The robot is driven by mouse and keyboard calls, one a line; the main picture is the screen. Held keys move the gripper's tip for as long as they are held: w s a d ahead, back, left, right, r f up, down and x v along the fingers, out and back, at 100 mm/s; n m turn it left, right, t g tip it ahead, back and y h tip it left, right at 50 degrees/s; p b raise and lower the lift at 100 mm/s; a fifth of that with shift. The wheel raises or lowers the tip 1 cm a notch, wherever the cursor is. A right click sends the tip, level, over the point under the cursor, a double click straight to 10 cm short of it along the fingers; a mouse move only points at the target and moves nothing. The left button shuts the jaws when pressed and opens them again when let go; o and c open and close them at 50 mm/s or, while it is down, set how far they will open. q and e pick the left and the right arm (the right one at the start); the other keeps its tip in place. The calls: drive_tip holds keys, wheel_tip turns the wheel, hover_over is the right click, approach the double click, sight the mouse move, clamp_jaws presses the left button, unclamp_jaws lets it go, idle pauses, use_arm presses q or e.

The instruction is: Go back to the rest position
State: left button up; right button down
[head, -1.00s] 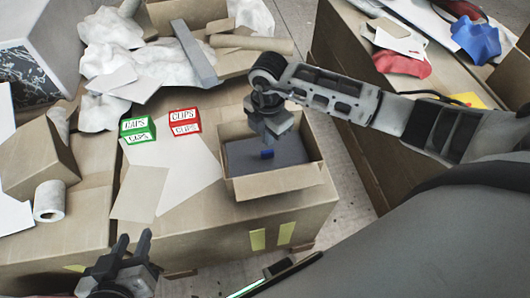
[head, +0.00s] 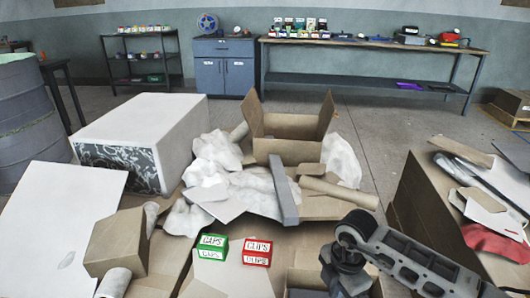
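My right arm comes in from the lower right. Its gripper (head: 347,284) hangs low at the bottom edge, over or beside an open cardboard box (head: 305,279). The fingertips are too cut off and dark to tell whether they are open or shut. My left gripper is out of view. A green box labelled CAPS (head: 212,248) and a red box labelled CLIPS (head: 257,252) sit side by side, left of my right gripper. The inside of the open box is mostly hidden by the frame edge and my arm.
White crumpled material (head: 215,160), a grey bar (head: 284,190) and a cardboard tube (head: 338,192) clutter the surface ahead. A large cardboard box (head: 450,235) stands right. Beyond open floor (head: 395,130) are a workbench (head: 360,44), blue cabinet (head: 224,68) and shelf (head: 140,57).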

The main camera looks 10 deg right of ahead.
drive_tip(key=s+a+r+n+y, duration=0.1)
drive_tip(key=s+a+y, duration=0.2)
drive_tip(key=a, duration=0.3)
drive_tip(key=s+a+r+n+g+y+p, duration=0.1)
drive_tip(key=s+a+r+y, duration=0.1)
drive_tip(key=a+y, duration=0.3)
drive_tip(key=s+a+r+n+y, duration=0.1)
drive_tip(key=s+a+y, duration=0.15)
drive_tip(key=a, duration=0.45)
wheel_tip(320, 180, up, 12)
drive_tip(key=w+a+r+m+t+y+p, duration=0.1)
drive_tip(key=w+a+m+t+y, duration=0.1)
drive_tip(key=m+t+y, duration=0.65)
drive_tip(key=w+d+f+m+t+h, duration=0.2)
drive_tip(key=d+f+m+t+h, duration=0.1)
drive_tip(key=d+m+t+h, duration=0.6)
drive_tip(key=s+d+f+m+g+h, duration=0.2)
drive_tip(key=s+f+g+h, duration=0.1)
drive_tip(key=s+f, duration=0.1)
drive_tip(key=s+d+f+m+g+h+p, duration=0.1)
drive_tip(key=s+d+f+m+g+h, duration=0.1)
drive_tip(key=f, duration=0.5)
drive_tip(key=s+g+h, duration=0.1)
drive_tip(key=s+h, duration=0.1)
drive_tip(key=s, duration=0.1)
drive_tip(key=shift+d+m, duration=0.3)
drive_tip(key=shift+m, duration=0.05)
